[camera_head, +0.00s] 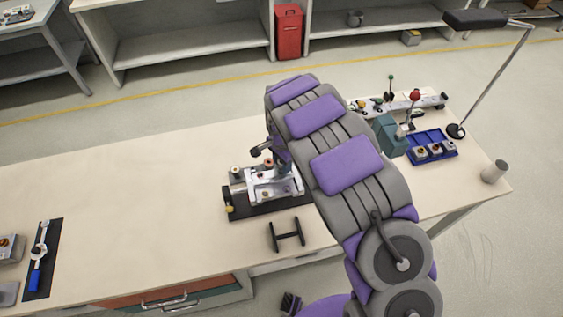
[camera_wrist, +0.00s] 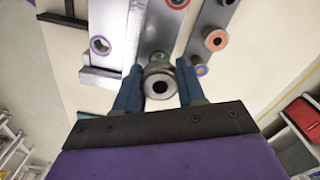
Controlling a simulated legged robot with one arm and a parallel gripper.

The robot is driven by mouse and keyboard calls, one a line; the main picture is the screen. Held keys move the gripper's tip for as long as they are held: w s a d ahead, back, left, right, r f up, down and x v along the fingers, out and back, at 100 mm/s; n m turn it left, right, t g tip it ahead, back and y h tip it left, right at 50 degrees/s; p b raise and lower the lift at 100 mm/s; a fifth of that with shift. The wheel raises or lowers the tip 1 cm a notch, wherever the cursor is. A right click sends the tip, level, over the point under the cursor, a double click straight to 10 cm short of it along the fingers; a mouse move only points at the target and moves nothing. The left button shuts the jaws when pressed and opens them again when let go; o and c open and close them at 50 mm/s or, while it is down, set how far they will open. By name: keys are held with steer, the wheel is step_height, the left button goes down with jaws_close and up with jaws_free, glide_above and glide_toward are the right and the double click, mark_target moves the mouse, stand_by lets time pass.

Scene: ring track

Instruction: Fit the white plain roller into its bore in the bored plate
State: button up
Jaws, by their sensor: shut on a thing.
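My gripper (camera_wrist: 158,88) has its two blue fingers on either side of a pale grey-white roller (camera_wrist: 158,70) with a dark hole in its end. I take this for the white plain roller. The silver bored plate (camera_wrist: 120,57) lies beyond the fingers in the wrist view, with colour-ringed bores; purple and red rings show clearly. The roller overlaps the plate's near edge in the picture, partly hiding a green ring; I cannot tell its height or whether it touches. In the head view the plate (camera_head: 262,190) sits on the bench, and my arm hides the gripper's fingers and the roller.
A second silver bar (camera_wrist: 208,18) with orange- and blue-ringed parts lies right of the plate in the wrist view. A black H-shaped stand (camera_head: 286,234) is in front of the plate. A blue tray (camera_head: 456,151) and grey cup (camera_head: 495,172) stand right. The bench's left-middle is clear.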

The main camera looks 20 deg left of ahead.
steer(key=shift+s+f, duration=0.2)
steer(key=shift+s, duration=0.25)
stand_by(1.1)
steer(key=shift+w+r, duration=0.15)
stand_by(1.0)
